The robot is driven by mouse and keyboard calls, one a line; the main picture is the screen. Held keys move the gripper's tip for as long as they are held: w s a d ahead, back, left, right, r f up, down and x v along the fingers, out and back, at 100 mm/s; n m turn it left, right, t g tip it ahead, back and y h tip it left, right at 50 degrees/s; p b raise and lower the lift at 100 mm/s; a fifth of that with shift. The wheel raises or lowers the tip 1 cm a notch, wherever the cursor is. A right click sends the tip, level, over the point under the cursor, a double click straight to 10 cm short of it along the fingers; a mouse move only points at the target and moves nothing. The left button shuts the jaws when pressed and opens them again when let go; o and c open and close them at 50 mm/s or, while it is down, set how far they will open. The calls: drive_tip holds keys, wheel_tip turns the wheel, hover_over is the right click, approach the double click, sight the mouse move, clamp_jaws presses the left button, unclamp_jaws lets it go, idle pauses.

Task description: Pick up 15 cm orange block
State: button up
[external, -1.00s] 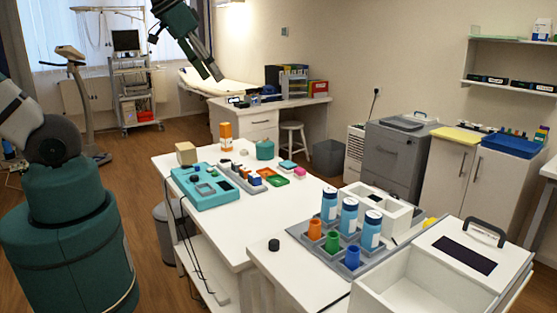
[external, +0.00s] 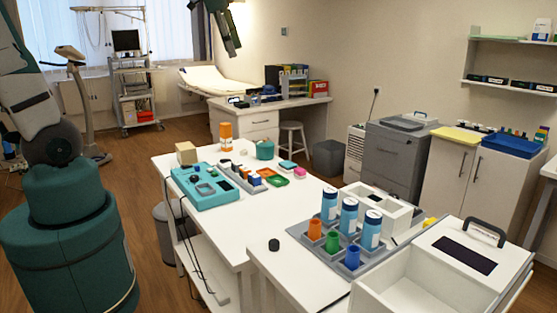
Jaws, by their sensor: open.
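A tall orange block (external: 226,131) stands upright at the far left part of the white table, with a paler band across it. My gripper (external: 232,49) hangs at the top of the external view, well above the table, pointing down and empty. In the picture it is above the orange block, clearly apart from it. Its fingers are seen small and nearly edge-on, and the rest of the arm's end is cut off by the top edge.
Near the block are a wooden cube (external: 186,153), a teal pot (external: 265,150) and a teal tray device (external: 204,187). A grey rack (external: 302,232) with blue bottles and coloured cups stands at the near right.

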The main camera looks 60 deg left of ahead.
drive_tip(key=w+a+m+g, duration=0.1)
drive_tip(key=w+a+m, duration=0.1)
drive_tip(key=w+a, duration=0.5)
drive_tip(key=m+g+h, duration=0.1)
drive_tip(key=m+g, duration=0.2)
drive_tip(key=m, duration=0.4)
hover_over(225, 124)
drive_tip(key=a, duration=0.1)
wheel_tip(225, 124, down, 9)
wheel_tip(225, 124, down, 32)
drive_tip(key=shift+w+r, duration=0.15)
drive_tip(key=shift+r, duration=0.1)
drive_tip(key=shift+d+f, duration=0.1)
drive_tip(key=shift+f, duration=0.35)
drive_tip(key=shift+f, duration=1.3)
